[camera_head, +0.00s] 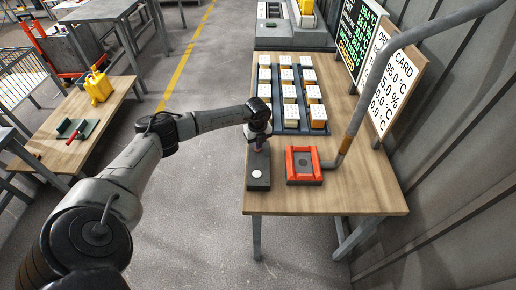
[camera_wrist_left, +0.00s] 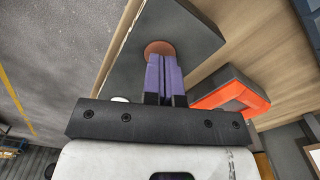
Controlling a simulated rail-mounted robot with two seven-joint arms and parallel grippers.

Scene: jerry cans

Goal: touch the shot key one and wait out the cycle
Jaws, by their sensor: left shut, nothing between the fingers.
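A dark key box (camera_head: 259,184) stands at the front left of the wooden table. It has a pale round button (camera_head: 257,174) at its near end. My left gripper (camera_head: 258,148) points down over the far part of the box, shut and empty. In the left wrist view, the shut purple fingers (camera_wrist_left: 163,58) reach a reddish-brown round key (camera_wrist_left: 158,47) on the dark box top (camera_wrist_left: 185,20). The tips appear at or very close to this key; contact cannot be told for sure. The pale button (camera_wrist_left: 120,98) is partly hidden by the gripper body. My right gripper is not in view.
A red-framed fixture (camera_head: 304,180) sits right of the box, below a thick grey pipe (camera_head: 362,100). A blue rack (camera_head: 290,128) with several white-topped blocks lies behind. An order card (camera_head: 393,85) and a dark display (camera_head: 356,38) stand at the right. A yellow jerry can (camera_head: 98,87) is on the left bench.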

